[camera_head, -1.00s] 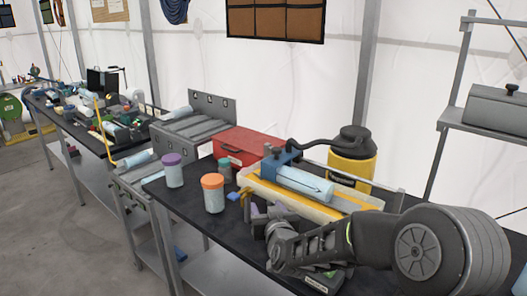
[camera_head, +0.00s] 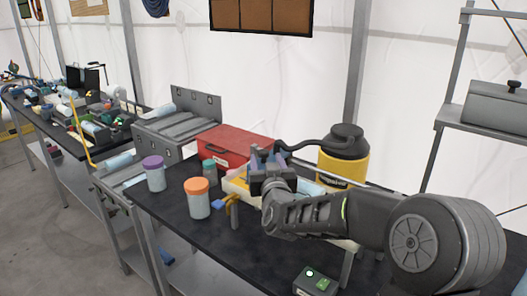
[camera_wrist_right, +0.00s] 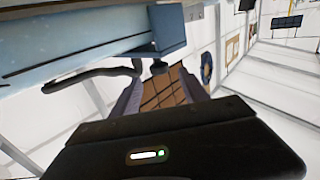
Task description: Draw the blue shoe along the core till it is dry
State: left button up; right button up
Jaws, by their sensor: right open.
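The core, a pale blue cylinder (camera_head: 310,187), lies in its tray (camera_head: 236,187) on the dark bench, largely hidden behind my right gripper and arm. In the right wrist view the core (camera_wrist_right: 75,45) runs in from the left to the blue shoe (camera_wrist_right: 165,28), a blocky blue piece at its end. The shoe is mostly hidden by my gripper in the head view. My right gripper (camera_head: 268,160) is over the shoe end of the tray. Its fingers (camera_wrist_right: 160,92) are spread with nothing between them, the shoe showing beyond them. My left gripper is not in view.
A yellow vacuum (camera_head: 343,160) with a black hose (camera_head: 310,146) stands behind the core. A red case (camera_head: 235,145), an orange-lidded jar (camera_head: 197,200) and a purple-lidded jar (camera_head: 154,175) are to the left. A small box with a green light (camera_head: 315,281) sits at the front.

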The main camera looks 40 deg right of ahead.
aim_at(264, 155)
jog(key=p+x, duration=0.1)
jog(key=x, duration=0.5)
jog(key=shift+s, duration=0.1)
jog(key=shift+c, duration=0.4)
grip_shut()
dwell(0.8)
